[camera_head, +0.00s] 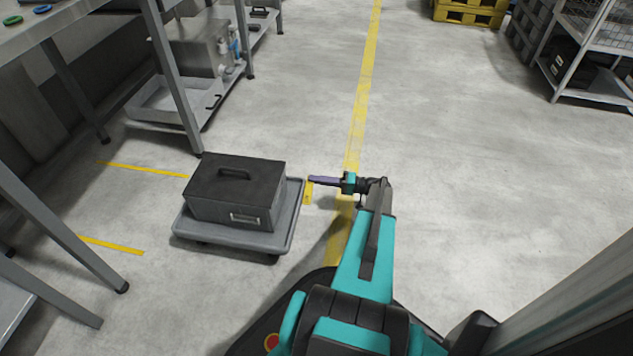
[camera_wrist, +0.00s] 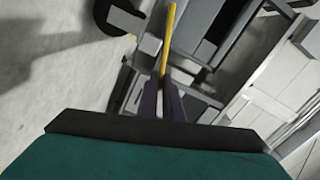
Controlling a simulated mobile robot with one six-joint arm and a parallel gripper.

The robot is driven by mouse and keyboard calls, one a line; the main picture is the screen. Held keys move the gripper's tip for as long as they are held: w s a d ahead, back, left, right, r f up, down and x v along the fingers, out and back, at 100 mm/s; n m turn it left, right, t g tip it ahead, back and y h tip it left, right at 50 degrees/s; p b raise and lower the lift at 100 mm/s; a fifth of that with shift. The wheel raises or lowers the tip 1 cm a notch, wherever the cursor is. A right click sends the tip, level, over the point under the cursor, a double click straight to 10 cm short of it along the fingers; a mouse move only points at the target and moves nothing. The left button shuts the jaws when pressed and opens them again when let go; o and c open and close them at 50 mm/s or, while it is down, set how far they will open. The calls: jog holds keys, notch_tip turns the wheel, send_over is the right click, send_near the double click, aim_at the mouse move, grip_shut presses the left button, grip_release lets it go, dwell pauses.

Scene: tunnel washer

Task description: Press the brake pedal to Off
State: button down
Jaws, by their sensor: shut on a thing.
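The brake pedal (camera_head: 308,194) is a small yellow piece at the right edge of a low grey trolley (camera_head: 293,216), close to the floor. In the wrist view a narrow yellow bar, apparently the pedal (camera_wrist: 170,42), runs up from between my fingertips. My gripper (camera_head: 313,180) reaches left to it with its dark purple fingers close together, shut on the yellow piece. In the wrist view my gripper (camera_wrist: 165,95) hides the pedal's near end. The pedal's exact angle is hard to tell.
A dark grey case (camera_head: 235,192) with a top handle sits on the trolley. A metal workbench (camera_head: 45,35) and a low shelf with a white tray (camera_head: 168,101) stand at left. A wire rack (camera_head: 595,50) and yellow pallet (camera_head: 468,13) stand at upper right. The floor at right is clear.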

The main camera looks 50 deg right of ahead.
jog(key=c, duration=1.9)
grip_release()
jog(key=p+v, duration=0.4)
jog(key=v, duration=0.9)
jog(key=shift+s+d, duration=0.2)
jog(key=shift+s, duration=0.15)
jog(key=shift+s, duration=0.1)
